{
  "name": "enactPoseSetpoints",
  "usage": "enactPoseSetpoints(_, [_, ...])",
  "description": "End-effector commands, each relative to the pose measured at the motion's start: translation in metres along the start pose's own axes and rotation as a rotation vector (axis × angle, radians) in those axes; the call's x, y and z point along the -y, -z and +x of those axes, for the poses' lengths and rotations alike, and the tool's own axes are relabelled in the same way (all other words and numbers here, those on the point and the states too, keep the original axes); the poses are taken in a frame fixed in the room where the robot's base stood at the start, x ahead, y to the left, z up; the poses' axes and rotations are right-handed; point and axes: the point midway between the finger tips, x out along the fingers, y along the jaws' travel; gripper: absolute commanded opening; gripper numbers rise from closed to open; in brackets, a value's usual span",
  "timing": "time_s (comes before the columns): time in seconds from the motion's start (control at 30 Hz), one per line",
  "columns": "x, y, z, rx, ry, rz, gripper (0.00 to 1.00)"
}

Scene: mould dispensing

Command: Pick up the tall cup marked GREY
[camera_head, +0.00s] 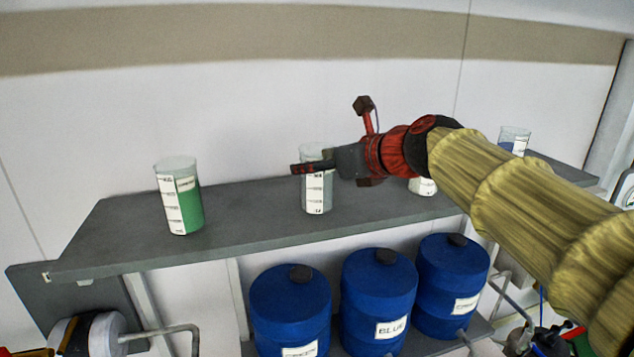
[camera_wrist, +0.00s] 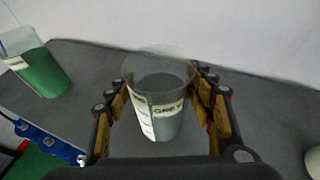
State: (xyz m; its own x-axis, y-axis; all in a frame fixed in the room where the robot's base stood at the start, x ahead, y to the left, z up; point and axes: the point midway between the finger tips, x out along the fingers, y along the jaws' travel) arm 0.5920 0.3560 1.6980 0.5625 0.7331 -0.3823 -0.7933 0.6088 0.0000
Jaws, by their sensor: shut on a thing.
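The tall clear cup marked GREY (camera_head: 318,195) holds grey content and stands upright on the grey shelf in the head view. In the wrist view the GREY cup (camera_wrist: 160,92) sits between the two fingers, its label facing the camera. My gripper (camera_head: 312,168) reaches in from the right and is shut on the cup's upper part. Its fingers also show on both sides of the cup in the wrist view (camera_wrist: 165,108). In the head view the fingers cover part of the cup. I cannot tell whether its base still touches the shelf.
A cup with green content (camera_head: 181,198) stands left on the shelf (camera_head: 245,210). A white-labelled cup (camera_head: 423,186) is partly hidden behind my arm. A cup with blue content (camera_head: 514,141) stands at the far right. Blue drums (camera_head: 378,300) stand below. The shelf between the green and GREY cups is clear.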

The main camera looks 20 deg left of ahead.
Motion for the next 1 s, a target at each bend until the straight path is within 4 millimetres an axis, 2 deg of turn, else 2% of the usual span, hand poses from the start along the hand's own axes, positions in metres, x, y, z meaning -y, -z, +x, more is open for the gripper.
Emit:
enactPoseSetpoints(0.3, [0.0, -0.001, 0.0, 0.001, 0.0, -0.001, 0.13])
enactPoseSetpoints(0.63, [0.0, -0.004, -0.002, 0.001, 0.001, -0.001, 0.13])
enactPoseSetpoints(0.87, [0.0, -0.028, -0.011, 0.004, 0.001, -0.003, 0.13])
enactPoseSetpoints(1.0, [0.006, -0.043, -0.036, 0.005, 0.004, -0.003, 0.13])
